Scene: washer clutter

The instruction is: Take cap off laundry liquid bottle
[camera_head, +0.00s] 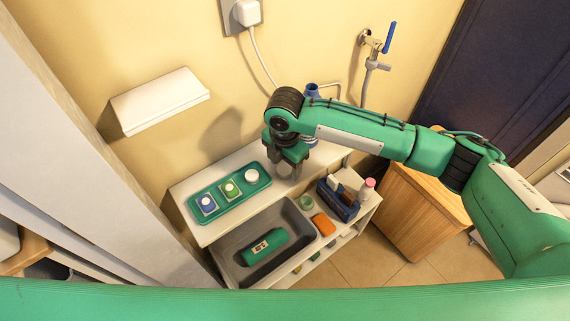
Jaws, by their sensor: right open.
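My right gripper (290,167) comes in from the right and points down over the back shelf, to the right of the green tray. It is open; whether anything stands between its fingers is not clear. A blue bottle-like item (312,90) shows just behind my right arm and is mostly hidden by it. A green container with a label (265,246) lies on its side in the grey basin. I cannot tell for certain which of these is the laundry liquid bottle, and no cap is clearly visible. My left gripper is not in view.
The green tray (223,212) holds a blue-topped item, a green-topped item and a white round item (251,176). A dark blue caddy (337,198), an orange block (323,224) and a pink-capped bottle (366,189) stand right of the grey basin (232,268). A wooden cabinet (415,215) stands further right.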

